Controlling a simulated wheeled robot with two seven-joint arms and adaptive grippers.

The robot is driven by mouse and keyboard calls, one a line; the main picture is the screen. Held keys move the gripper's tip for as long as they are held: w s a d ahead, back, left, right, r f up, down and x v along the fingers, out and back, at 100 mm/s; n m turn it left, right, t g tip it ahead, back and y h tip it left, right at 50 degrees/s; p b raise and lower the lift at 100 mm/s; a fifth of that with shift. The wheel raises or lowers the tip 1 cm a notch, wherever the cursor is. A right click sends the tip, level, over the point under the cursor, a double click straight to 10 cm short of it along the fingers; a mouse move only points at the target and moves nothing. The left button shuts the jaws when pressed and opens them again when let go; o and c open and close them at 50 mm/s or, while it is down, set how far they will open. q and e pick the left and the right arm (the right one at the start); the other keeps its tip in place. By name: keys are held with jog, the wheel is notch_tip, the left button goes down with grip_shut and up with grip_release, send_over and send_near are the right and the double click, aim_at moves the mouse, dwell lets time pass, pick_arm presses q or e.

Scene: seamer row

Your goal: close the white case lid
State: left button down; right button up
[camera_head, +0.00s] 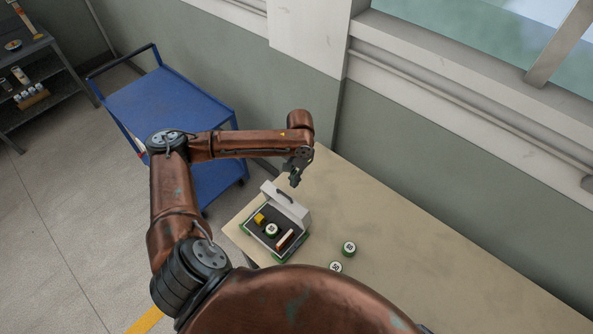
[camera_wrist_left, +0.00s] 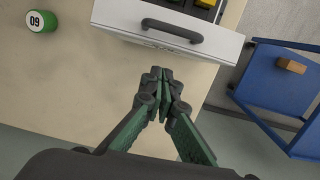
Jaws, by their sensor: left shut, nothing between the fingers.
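The white case (camera_head: 272,236) sits on the table near its left end, its lid (camera_head: 287,203) standing raised at the back side. My right gripper is not in view.
Two green round pieces with white tops stand on the table right of the case, one farther back (camera_head: 349,248) and one nearer (camera_head: 336,267). A blue cart (camera_head: 170,105) stands beyond the table's left end. The wall runs along the back. The table's right part is clear.

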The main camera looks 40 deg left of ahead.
aim_at(286, 203)
pick_arm(q)
jog(key=s+p, duration=0.1)
jog(key=s, duration=0.2)
jog(key=shift+s+f, duration=0.15)
jog(key=shift+s, duration=0.05)
jog(key=shift+s+p, duration=0.2)
jog(key=shift+p, duration=0.1)
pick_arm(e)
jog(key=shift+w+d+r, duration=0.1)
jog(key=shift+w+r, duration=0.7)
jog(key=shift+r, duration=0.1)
